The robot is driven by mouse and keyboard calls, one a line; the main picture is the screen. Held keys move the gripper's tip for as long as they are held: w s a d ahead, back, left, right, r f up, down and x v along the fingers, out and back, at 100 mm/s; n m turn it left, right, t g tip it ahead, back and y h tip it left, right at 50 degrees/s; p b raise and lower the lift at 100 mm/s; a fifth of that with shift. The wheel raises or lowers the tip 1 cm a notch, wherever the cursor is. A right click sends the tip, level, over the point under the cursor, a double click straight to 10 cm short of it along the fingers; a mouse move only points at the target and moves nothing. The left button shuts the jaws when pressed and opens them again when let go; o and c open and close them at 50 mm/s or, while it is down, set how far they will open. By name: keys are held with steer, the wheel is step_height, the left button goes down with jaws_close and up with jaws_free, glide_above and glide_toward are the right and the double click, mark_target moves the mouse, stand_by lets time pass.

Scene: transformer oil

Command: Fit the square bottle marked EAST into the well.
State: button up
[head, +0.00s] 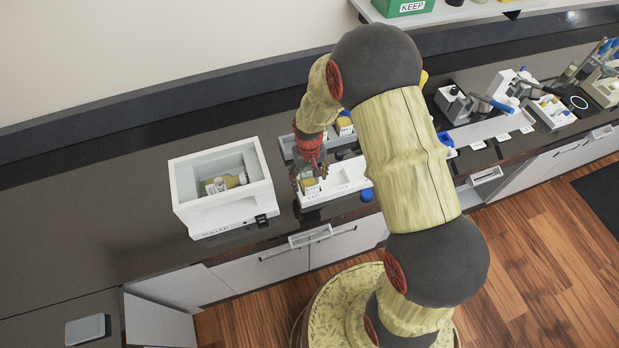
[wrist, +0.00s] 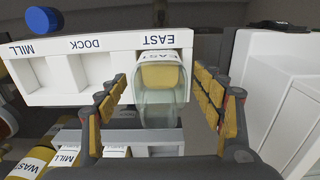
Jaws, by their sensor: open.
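The bottle also shows in the head view (head: 312,186), below my gripper (head: 311,173). In the wrist view my gripper (wrist: 157,100) is open, with one finger on each side of the bottle and a visible gap on both sides. The compartments lettered DOCK and MILL beside it look empty.
A white open-topped box (head: 185,195) with a yellowish bottle (head: 225,183) lying inside stands left of the tray. A blue cap (head: 366,195) lies near the tray's front. The far left counter is clear.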

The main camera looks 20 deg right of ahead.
step_height(320, 180, up, 12)
stand_by(0.6)
stand_by(0.5)
steer(key=s+r+t+b, duration=0.2)
steer(key=s+r+b, duration=0.3)
steer(key=s, duration=0.6)
steer(key=s+r+t+b, duration=0.3)
steer(key=s+r+b, duration=0.2)
steer(key=s+b, duration=0.5)
steer(key=shift+s+t, duration=0.3)
steer(key=shift+s, duration=0.2)
